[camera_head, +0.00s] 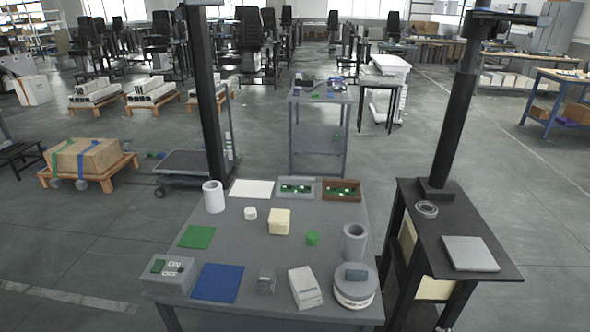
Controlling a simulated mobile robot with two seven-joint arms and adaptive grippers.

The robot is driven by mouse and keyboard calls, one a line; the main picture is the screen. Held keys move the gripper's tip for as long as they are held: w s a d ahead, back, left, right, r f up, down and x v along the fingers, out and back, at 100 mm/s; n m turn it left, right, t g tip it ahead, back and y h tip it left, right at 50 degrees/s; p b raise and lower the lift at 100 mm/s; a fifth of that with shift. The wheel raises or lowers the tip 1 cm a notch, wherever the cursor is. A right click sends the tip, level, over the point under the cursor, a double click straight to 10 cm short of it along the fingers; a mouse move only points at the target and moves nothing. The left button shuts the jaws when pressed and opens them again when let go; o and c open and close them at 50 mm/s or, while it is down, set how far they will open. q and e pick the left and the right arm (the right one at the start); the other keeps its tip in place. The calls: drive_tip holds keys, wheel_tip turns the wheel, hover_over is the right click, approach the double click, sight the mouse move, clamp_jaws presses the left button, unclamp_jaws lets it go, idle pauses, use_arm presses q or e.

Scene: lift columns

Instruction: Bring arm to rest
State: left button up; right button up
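Neither of my arms nor either gripper shows in the head view, so I cannot see how they are posed or whether they are open. The dark table (235,252) in front of me holds several items, and no gripper is over it or touching anything on it.
A green mat (197,237), blue mat (217,283), labelled box (168,275), white cup (213,197), grey cup (354,243), round container (354,287) and white box (304,288) crowd the table. Dark columns (208,95) (455,110) rise behind it and at right, above a side table (440,235).

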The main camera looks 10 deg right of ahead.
drive_tip(key=a+f+m+t+y, duration=0.2)
drive_tip(key=a+f+y, duration=0.4)
drive_tip(key=a+f, duration=0.5)
drive_tip(key=a+t, duration=0.1)
drive_tip(key=a, duration=0.2)
drive_tip(key=shift+w+f+m, duration=0.2)
drive_tip(key=shift+w+m, duration=0.1)
drive_tip(key=shift+w, duration=0.05)
